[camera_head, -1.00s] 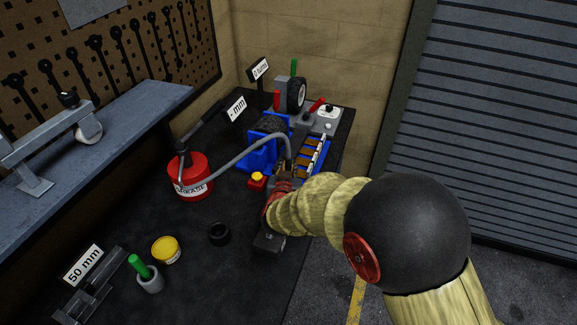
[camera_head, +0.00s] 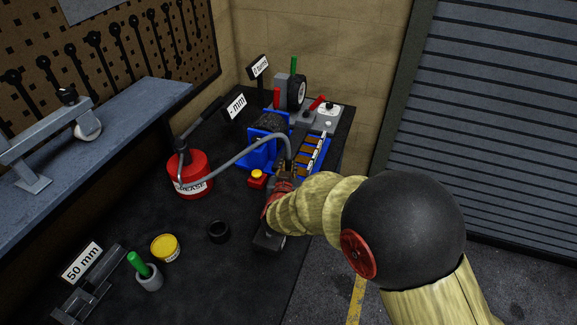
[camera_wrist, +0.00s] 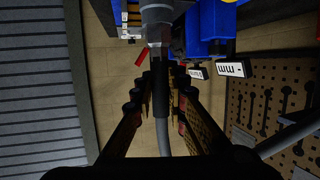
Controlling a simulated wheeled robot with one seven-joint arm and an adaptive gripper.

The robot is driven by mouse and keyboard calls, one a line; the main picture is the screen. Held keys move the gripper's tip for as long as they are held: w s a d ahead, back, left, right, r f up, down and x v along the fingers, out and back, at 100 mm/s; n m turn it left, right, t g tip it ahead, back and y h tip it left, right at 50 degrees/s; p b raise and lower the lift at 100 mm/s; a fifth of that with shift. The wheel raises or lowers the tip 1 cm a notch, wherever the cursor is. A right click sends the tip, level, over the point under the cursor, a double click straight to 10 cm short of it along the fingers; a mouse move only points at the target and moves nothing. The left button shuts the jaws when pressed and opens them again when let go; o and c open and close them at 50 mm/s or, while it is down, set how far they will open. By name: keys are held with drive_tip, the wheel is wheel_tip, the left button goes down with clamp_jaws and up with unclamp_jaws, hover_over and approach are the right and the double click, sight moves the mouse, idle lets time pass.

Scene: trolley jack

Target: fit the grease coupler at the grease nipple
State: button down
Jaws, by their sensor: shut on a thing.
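My gripper (camera_wrist: 162,80) is shut on the grease coupler (camera_wrist: 161,48), the dark and grey end piece of a grey hose (camera_wrist: 163,135). In the head view the hose (camera_head: 235,158) arches from the red grease can (camera_head: 190,181) to my gripper (camera_head: 285,178), low beside the blue parts at the bench's right side. In the wrist view the coupler points at a light grey round part (camera_wrist: 157,12) at the top edge. The grease nipple cannot be made out, and I cannot tell whether the coupler touches it.
A red box with a yellow button (camera_head: 257,179) sits left of my gripper. A black ring (camera_head: 218,232), yellow tin (camera_head: 165,248) and green-handled tool in a cup (camera_head: 146,272) stand nearer. A blue tray (camera_head: 313,152) lies behind. Bare bench lies around the black ring.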

drive_tip(key=shift+f+b, duration=0.9)
drive_tip(key=shift+f, duration=0.4)
drive_tip(key=c, duration=1.7)
unclamp_jaws()
drive_tip(key=shift+s, duration=0.1)
drive_tip(key=v, duration=1.1)
drive_tip(key=shift+s+r, duration=0.15)
drive_tip(key=shift+s, duration=0.2)
